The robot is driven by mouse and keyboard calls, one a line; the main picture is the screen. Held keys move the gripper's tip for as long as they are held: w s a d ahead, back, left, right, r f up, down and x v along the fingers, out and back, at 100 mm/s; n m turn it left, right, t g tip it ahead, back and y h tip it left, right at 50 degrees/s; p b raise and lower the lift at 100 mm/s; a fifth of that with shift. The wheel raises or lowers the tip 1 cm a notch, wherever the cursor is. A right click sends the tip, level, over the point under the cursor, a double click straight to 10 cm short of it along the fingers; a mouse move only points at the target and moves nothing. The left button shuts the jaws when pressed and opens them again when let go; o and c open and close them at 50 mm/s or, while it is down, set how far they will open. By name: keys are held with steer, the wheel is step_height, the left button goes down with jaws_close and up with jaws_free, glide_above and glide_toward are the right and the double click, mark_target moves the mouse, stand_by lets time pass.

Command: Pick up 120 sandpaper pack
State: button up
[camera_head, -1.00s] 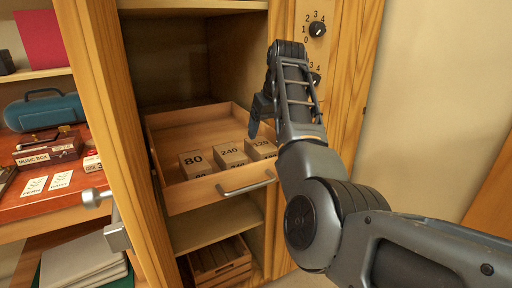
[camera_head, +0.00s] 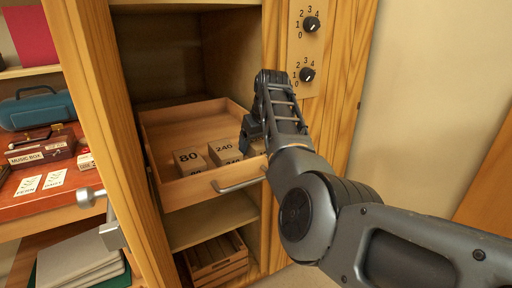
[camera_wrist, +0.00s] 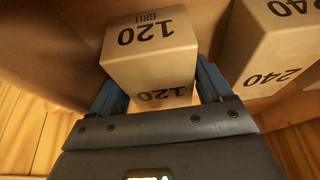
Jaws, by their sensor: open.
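The 120 sandpaper pack (camera_wrist: 150,55) is a tan box marked "120 GRIT" in the wrist view. It sits in the open wooden drawer (camera_head: 185,192). My gripper (camera_wrist: 160,88) is open, with one finger on each side of the near part of the pack. I cannot tell whether the fingers touch it. In the head view my gripper (camera_head: 250,140) reaches into the right end of the drawer and mostly hides the 120 pack.
The 240 pack (camera_head: 225,150) stands to the left of my gripper, and the 80 pack (camera_head: 188,160) is further left. The drawer's front has a metal handle (camera_head: 238,186). Cabinet side walls flank the drawer. The drawer's back part is clear.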

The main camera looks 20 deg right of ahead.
steer(key=shift+c, duration=0.3)
steer(key=c, duration=0.8)
steer(key=shift+o, duration=0.2)
